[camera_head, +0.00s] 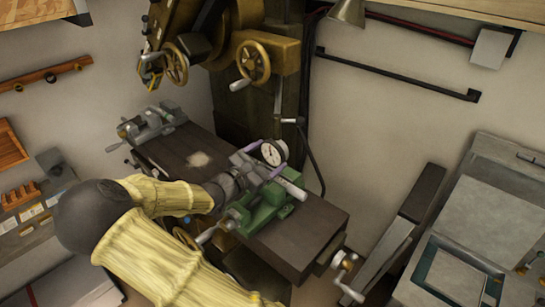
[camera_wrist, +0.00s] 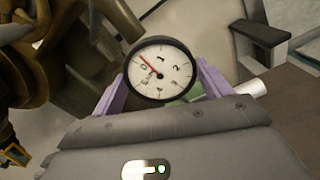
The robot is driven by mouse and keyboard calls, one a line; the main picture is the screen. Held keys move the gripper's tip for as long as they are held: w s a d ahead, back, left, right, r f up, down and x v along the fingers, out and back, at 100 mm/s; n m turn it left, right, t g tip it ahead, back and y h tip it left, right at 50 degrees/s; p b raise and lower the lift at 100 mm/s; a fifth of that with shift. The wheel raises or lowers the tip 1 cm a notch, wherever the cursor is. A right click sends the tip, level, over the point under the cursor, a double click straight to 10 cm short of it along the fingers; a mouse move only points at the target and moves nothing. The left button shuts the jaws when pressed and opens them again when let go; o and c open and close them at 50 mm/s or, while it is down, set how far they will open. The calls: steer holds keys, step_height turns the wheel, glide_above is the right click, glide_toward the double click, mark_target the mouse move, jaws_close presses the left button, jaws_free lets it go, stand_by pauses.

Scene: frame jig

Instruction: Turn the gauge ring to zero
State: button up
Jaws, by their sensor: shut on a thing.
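The dial gauge (camera_head: 273,153) has a white face and a black ring and stands above the green vise on the machine table. My gripper (camera_head: 264,159) has purple fingers, one on each side of the gauge. In the wrist view the gauge face (camera_wrist: 165,68) sits between the two fingers of my gripper (camera_wrist: 161,77), which is shut on the black ring (camera_wrist: 131,87). The red needle (camera_wrist: 149,65) points to the upper left, close to a mark that looks like 0. Other numerals are tilted and small. The lower gauge body is hidden behind my gripper.
The green vise (camera_head: 265,209) is on the dark machine table (camera_head: 308,238). A grey fixture (camera_head: 150,125) stands at the table's far left end. Brass handwheels (camera_head: 253,62) are on the machine head above. A grey cabinet (camera_head: 480,225) is at the right.

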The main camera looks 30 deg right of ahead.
steer(key=shift+m+b, duration=1.4)
steer(key=shift+b, duration=0.25)
steer(key=o, duration=0.5)
steer(key=p+v, duration=0.2)
steer(key=v, duration=0.5)
steer(key=shift+p, duration=0.35)
steer(key=shift+s, duration=0.1)
